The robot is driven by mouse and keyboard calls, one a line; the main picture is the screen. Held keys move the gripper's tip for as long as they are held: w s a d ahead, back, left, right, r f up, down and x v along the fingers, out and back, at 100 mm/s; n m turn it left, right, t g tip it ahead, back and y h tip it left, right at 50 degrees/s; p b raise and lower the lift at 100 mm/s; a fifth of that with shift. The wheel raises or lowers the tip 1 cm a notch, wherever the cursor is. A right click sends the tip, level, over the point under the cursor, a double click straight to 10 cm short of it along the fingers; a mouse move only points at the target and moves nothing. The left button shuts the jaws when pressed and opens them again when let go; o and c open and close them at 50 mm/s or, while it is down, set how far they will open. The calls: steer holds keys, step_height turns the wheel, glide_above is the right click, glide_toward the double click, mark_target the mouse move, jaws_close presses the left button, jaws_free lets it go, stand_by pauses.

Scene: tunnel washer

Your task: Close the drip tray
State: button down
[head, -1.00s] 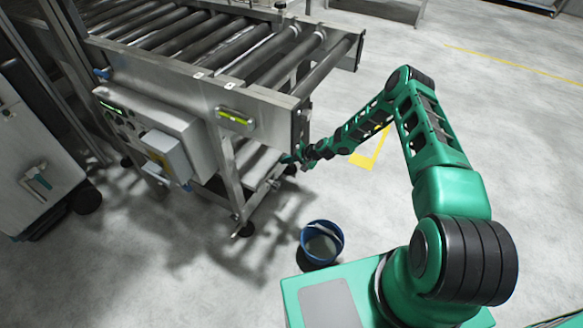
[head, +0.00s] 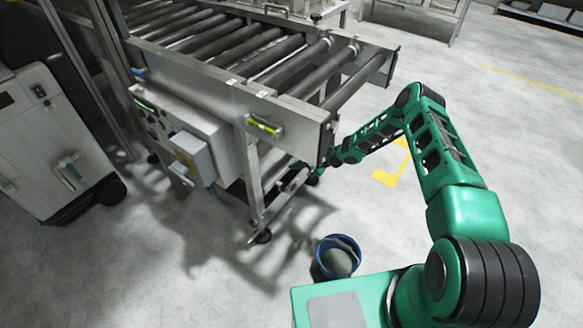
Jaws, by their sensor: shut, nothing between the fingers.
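The drip tray (head: 288,184) appears to be the low steel piece under the roller conveyor's near end. It lies between the frame legs, in shadow, and I cannot tell how far it stands out. My green arm reaches in from the right, low beside the conveyor's end. My gripper (head: 297,164) is small and dark at the arm's tip, close to the tray and the frame. It is shut and holds nothing. The frame partly hides it, and I cannot tell whether it touches the tray.
The roller conveyor (head: 262,50) stands above, with a control box (head: 190,155) on its side. A blue bucket (head: 338,258) stands on the floor near my base. A white cabinet (head: 45,140) is at the left. The floor right of the conveyor is clear.

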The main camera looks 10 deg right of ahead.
steer(key=s+d+r+n+g+h, duration=0.1)
steer(key=s+d+r+g+h, duration=0.1)
steer(key=s+d+r, duration=0.9)
steer(key=s+d+r+n+g+h, duration=0.15)
steer(key=s+d+r, duration=0.55)
steer(key=r, duration=0.9)
steer(key=s+d+r+n+g+h, duration=0.2)
steer(key=s+d+r+h, duration=0.1)
steer(key=s+d+r, duration=0.8)
steer(key=s+a+r, duration=0.1)
steer(key=s+r, duration=0.4)
steer(key=s, duration=0.4)
steer(key=s+a+r+m, duration=0.1)
steer(key=s+r, duration=0.4)
steer(key=s, duration=0.5)
steer(key=s+a+r+m+g, duration=0.1)
steer(key=s+r, duration=0.4)
steer(key=s, duration=0.4)
steer(key=shift+s+r, duration=0.3)
steer(key=shift+r, duration=0.1)
